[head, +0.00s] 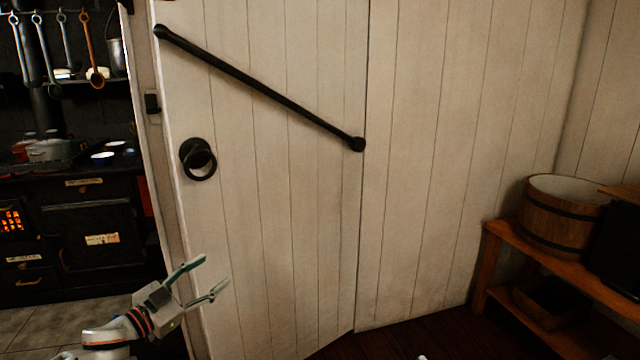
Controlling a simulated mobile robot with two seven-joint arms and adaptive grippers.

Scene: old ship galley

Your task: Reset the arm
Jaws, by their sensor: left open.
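My left gripper (212,276) is at the lower left of the head view, in front of the lower part of a white plank door (290,220). Its two fingers are spread apart with nothing between them. The gripper is below the door's black ring handle (198,160) and apart from it. A black diagonal bar (260,87) crosses the upper part of the door. My right gripper does not show clearly; only a small pale bit is visible at the bottom edge.
At the left is a dark stove (85,230) with a pot (50,150) on top and hanging utensils (60,45) above. At the right, a wooden bucket (560,215) stands on a wooden shelf (515,243). Dark floor (420,335) shows at lower right.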

